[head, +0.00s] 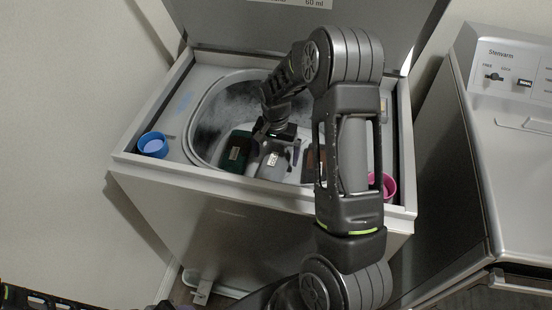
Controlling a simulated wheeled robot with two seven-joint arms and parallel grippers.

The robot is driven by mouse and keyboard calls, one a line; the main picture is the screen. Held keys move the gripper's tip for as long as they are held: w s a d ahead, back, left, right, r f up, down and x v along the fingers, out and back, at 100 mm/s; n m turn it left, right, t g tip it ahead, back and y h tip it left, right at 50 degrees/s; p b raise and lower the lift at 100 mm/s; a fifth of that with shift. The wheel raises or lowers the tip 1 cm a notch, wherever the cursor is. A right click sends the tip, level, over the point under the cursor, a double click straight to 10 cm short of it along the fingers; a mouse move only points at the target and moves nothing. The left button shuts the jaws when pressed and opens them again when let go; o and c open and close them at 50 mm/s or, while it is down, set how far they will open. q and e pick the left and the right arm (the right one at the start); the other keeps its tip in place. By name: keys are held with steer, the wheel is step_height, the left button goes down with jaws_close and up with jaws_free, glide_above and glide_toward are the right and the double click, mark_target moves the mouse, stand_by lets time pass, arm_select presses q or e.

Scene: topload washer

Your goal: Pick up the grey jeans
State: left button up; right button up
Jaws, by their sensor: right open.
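The grey jeans (272,166) appear to be the grey folded cloth with a pale label inside the open drum of the top-load washer (215,184). My right gripper (280,140) is open and reaches down into the drum, just above and at the far edge of the grey cloth. I cannot tell whether its fingers touch the cloth. My right arm crosses the washer's front right and hides part of the drum's right side. Only a dark piece of my left arm shows at the bottom left corner; its gripper is out of view.
A dark green cloth (237,148) lies left of the grey one, and a brownish item (311,163) lies to its right. A blue cup (153,145) and a pink cup (389,187) stand on the washer's top. The raised lid (250,25) is behind. Another appliance (515,150) stands at right.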

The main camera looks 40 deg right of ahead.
steer(key=shift+f, duration=1.45)
steer(key=shift+r, duration=0.1)
steer(key=c, duration=2.1)
